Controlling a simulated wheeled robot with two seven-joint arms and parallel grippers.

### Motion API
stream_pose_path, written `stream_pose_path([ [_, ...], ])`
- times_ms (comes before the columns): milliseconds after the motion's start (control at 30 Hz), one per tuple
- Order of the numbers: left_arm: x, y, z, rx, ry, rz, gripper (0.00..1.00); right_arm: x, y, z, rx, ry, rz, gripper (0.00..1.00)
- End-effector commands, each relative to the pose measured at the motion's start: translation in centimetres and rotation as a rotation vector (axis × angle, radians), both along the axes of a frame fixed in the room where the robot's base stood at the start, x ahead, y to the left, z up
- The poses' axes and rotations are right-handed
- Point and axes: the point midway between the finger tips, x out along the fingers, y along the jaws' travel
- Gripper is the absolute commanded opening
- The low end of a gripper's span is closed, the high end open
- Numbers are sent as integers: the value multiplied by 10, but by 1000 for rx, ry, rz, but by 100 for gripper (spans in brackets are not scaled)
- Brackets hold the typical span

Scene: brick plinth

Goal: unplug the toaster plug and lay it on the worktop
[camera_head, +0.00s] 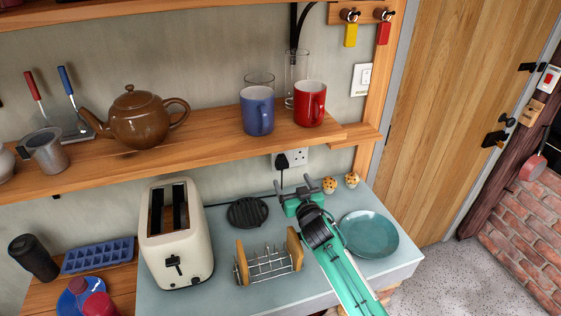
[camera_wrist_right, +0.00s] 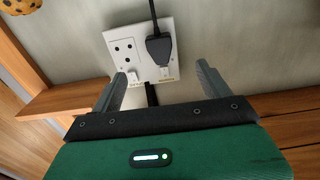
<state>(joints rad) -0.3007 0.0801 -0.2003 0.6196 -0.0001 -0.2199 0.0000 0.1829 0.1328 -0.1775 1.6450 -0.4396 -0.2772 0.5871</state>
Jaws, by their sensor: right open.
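My right gripper (camera_head: 293,182) is open and empty, below and in front of the plug. In the wrist view its fingers (camera_wrist_right: 161,78) are spread to either side of the plug, apart from it. The cream toaster (camera_head: 176,236) stands on the pale worktop (camera_head: 226,291). My left gripper is not in view.
A toast rack (camera_head: 268,265), a black round trivet (camera_head: 247,212) and a teal plate (camera_head: 368,235) are on the worktop around my right arm. Two muffins (camera_head: 340,183) stand near the wall. The wooden shelf (camera_head: 210,130) with mugs and a teapot overhangs the socket.

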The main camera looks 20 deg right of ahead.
Motion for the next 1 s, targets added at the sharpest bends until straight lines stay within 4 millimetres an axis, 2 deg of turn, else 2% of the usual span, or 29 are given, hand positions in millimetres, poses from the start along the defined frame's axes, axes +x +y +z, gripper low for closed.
stream_pose_path([
  [233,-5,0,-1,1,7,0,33,1,0,0,0,0,0,79],
  [367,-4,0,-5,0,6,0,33,9,0,-1,0,-1,0,79],
  [800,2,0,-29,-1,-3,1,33,69,2,-2,1,0,0,79],
  [1000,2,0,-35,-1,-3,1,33,85,3,-1,0,-1,0,79],
])
